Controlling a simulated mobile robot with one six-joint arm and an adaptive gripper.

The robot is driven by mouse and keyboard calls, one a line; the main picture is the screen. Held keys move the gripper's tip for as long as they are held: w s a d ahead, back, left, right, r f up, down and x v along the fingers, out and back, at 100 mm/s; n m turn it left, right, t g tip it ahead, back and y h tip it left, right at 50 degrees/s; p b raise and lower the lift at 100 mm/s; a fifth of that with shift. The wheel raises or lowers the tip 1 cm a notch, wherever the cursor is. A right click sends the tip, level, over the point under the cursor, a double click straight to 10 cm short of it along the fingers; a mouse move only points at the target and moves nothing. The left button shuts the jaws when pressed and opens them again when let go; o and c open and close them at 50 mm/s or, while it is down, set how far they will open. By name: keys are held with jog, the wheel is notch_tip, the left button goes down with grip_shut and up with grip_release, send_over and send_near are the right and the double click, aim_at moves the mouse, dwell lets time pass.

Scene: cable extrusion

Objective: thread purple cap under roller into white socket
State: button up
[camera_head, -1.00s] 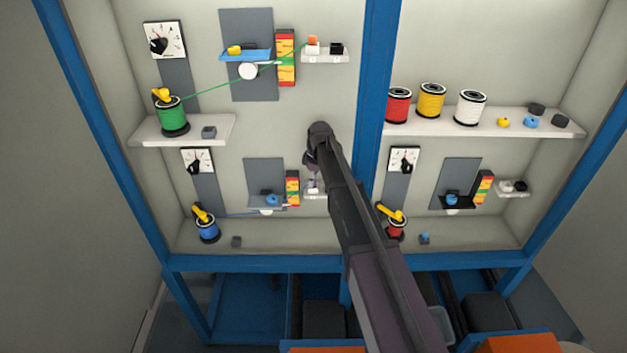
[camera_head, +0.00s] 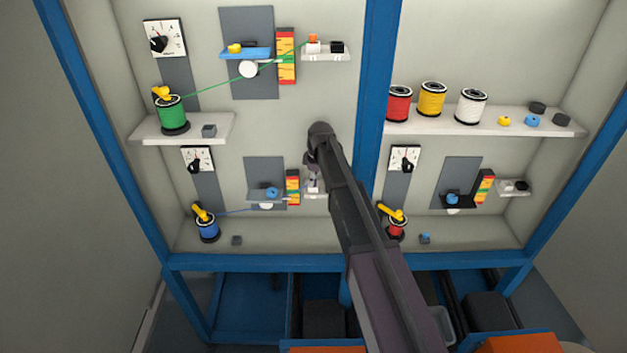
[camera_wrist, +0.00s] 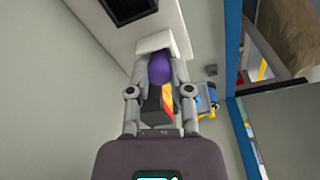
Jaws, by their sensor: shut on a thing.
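My gripper (camera_wrist: 160,68) is shut on the purple cap (camera_wrist: 160,70), which sits between the fingertips in the wrist view. The cap's far end meets the white socket (camera_wrist: 155,42); I cannot tell how deep it is in. In the head view, my gripper (camera_head: 312,165) is just above the small white shelf (camera_head: 318,195) at the lower middle, and the arm hides part of that area. The white roller (camera_head: 266,206) is left of it, below a grey platform with a blue knob (camera_head: 272,191). A blue cable (camera_head: 236,212) runs from the blue spool (camera_head: 207,229) toward the roller.
A red-yellow-green scale (camera_head: 293,187) stands between roller and socket shelf. Above, a green cable runs from a green spool (camera_head: 172,113) past another roller (camera_head: 248,69). A blue post (camera_head: 378,90) stands right of my gripper.

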jog(key=o, duration=0.9)
jog(key=shift+r, duration=0.1)
